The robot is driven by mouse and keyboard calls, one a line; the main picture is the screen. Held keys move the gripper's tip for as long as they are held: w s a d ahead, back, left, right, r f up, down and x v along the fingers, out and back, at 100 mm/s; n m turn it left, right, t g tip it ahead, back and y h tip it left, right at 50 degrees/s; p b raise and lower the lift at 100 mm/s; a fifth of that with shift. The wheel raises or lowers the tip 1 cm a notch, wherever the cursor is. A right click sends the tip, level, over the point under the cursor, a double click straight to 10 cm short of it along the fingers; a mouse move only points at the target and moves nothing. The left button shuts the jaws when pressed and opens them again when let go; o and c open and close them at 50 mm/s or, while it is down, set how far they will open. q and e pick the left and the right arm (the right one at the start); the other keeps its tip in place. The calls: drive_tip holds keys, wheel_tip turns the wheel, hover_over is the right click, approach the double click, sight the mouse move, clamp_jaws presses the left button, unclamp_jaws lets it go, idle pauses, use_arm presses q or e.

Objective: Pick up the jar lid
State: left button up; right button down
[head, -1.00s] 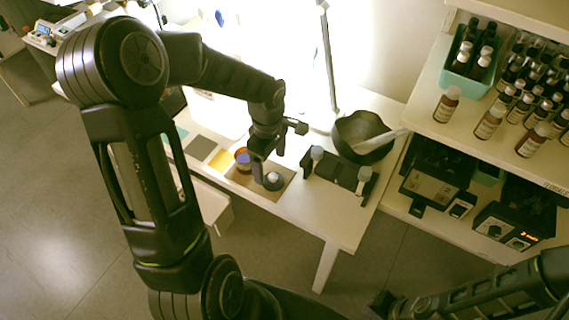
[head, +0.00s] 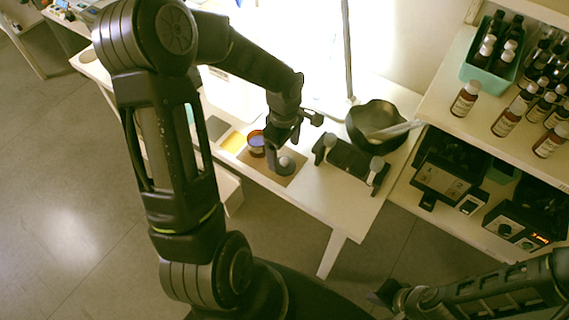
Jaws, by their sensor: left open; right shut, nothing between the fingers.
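The jar lid (head: 286,164) is a small grey disc with a pale rounded knob, on the brown mat (head: 294,178) on the white table. An open amber jar (head: 256,144) with blue-violet contents stands just left of it, at the mat's back edge. My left gripper (head: 278,158) is open and low at the lid. One finger shows close to the lid's left side; the other is hard to make out. I cannot tell whether they touch it. My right gripper (head: 383,296) is shut and empty at the bottom, well away from the table.
A black rack (head: 350,165) with pale-topped posts stands right of the mat. Behind it is a dark mortar (head: 374,118) with a pestle. A yellow card (head: 233,142) lies to the left. Shelves (head: 440,112) with bottles and devices stand at the right.

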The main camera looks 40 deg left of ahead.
sight(284, 160)
use_arm(q)
drive_tip(key=shift+f+p, duration=0.6)
drive_tip(key=shift+f, duration=2.05)
drive_tip(key=c, duration=1.4)
wheel_tip(284, 160, up, 10)
drive_tip(key=shift+r+b, duration=0.1)
drive_tip(key=shift+b, duration=0.45)
